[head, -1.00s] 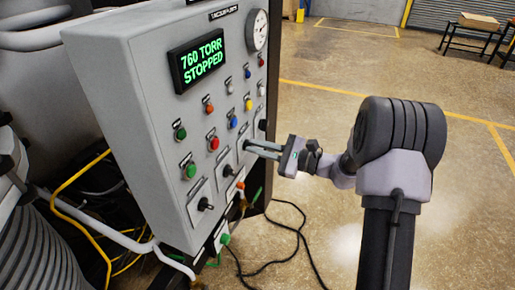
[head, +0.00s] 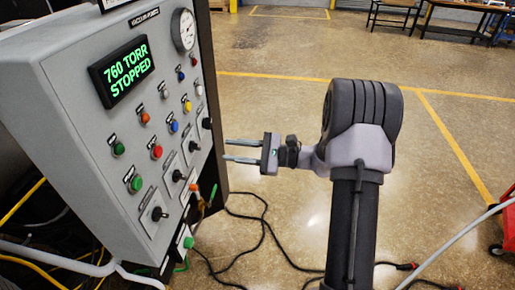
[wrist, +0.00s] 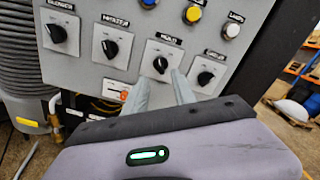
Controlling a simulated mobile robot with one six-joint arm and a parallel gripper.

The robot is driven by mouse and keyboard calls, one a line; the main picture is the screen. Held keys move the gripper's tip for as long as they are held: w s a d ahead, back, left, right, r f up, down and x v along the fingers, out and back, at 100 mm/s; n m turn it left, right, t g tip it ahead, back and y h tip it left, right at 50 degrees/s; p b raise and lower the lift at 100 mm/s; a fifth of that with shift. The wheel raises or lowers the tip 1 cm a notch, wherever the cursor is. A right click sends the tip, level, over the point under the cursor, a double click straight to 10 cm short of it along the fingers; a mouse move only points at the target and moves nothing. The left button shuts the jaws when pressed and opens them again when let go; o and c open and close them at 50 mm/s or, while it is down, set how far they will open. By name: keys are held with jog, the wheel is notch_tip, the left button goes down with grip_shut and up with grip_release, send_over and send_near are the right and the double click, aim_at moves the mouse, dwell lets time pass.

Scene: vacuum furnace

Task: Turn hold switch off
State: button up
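The grey control panel (head: 75,120) has a slanted row of black rotary switches low on its face. In the wrist view, the third switch from the left (wrist: 160,65) lies just past my fingertips; its label is too blurred to read surely, so I cannot confirm it is the hold switch. Its black knob looks roughly upright. It also shows in the head view (head: 193,146). My gripper (head: 226,149) is open and empty, with its two fingers pointing at the panel and a gap between tips and panel. The fingers also show in the wrist view (wrist: 160,80).
Other switches flank it, one on the left (wrist: 110,48) and one on the right (wrist: 205,78). Coloured buttons sit above. The display (head: 122,70) reads 760 TORR STOPPED. Cables (head: 262,235) lie on the floor below. Open floor is on the right.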

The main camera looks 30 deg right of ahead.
jog(key=p+v, duration=0.1)
jog(key=v, duration=0.7)
jog(key=shift+s+d, duration=0.2)
jog(key=shift+d, duration=0.05)
